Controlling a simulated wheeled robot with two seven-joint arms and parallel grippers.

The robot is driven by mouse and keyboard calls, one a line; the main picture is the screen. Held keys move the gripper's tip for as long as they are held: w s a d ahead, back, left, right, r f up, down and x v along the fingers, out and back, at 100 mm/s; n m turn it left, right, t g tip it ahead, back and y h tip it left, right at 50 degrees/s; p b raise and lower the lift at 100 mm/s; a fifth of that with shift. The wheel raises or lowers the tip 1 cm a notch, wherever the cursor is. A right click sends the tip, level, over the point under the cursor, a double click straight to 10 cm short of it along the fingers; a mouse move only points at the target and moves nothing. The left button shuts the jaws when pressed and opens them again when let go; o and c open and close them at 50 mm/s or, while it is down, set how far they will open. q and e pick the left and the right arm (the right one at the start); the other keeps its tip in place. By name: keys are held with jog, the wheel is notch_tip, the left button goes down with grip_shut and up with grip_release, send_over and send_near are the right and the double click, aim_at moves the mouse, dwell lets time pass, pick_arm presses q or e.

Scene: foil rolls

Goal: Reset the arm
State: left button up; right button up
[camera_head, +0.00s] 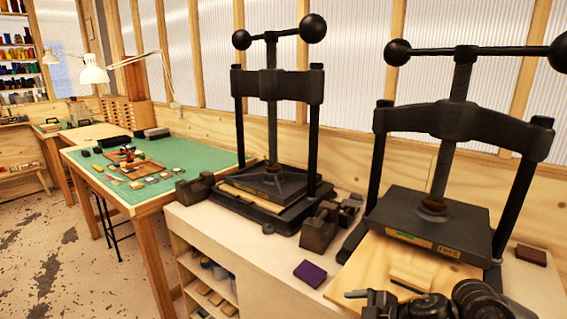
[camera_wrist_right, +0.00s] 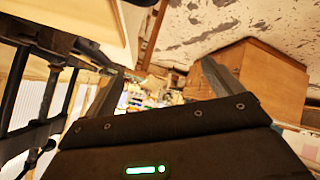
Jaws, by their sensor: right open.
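My right gripper (camera_wrist_right: 162,82) shows in the right wrist view with its two dark fingers spread apart and nothing between them. In the head view, dark parts of my right arm (camera_head: 470,300) come in at the bottom right, in front of the nearer press. My left arm and gripper are not in view.
Two black screw presses, the nearer one (camera_head: 440,217) and the farther one (camera_head: 268,185), stand on a pale bench (camera_head: 240,248). A purple block (camera_head: 310,273) lies between them at the front. A green-topped table (camera_head: 200,152) stands left; the floor (camera_head: 50,240) is open.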

jog(key=s+a+f+m+t, duration=0.2)
jog(key=s+a, duration=0.1)
jog(key=a, duration=0.2)
jog(key=s+d+f+m+g+h, duration=0.25)
jog(key=s+d+f+m, duration=0.2)
jog(key=s, duration=0.35)
jog(key=s+d+f+m+g+h, duration=0.1)
jog(key=s+d+f+m+h, duration=0.3)
jog(key=s, duration=0.5)
jog(key=s+d+f+m+g+h, duration=0.1)
jog(key=s+d+f+m, duration=0.4)
jog(key=s, duration=0.3)
notch_tip(320, 180, down, 28)
jog(key=s+g+b, duration=0.1)
jog(key=g, duration=0.1)
jog(key=s+d+f+n+g+b, duration=0.1)
jog(key=s+d+f, duration=0.2)
jog(key=s+f, duration=1.4)
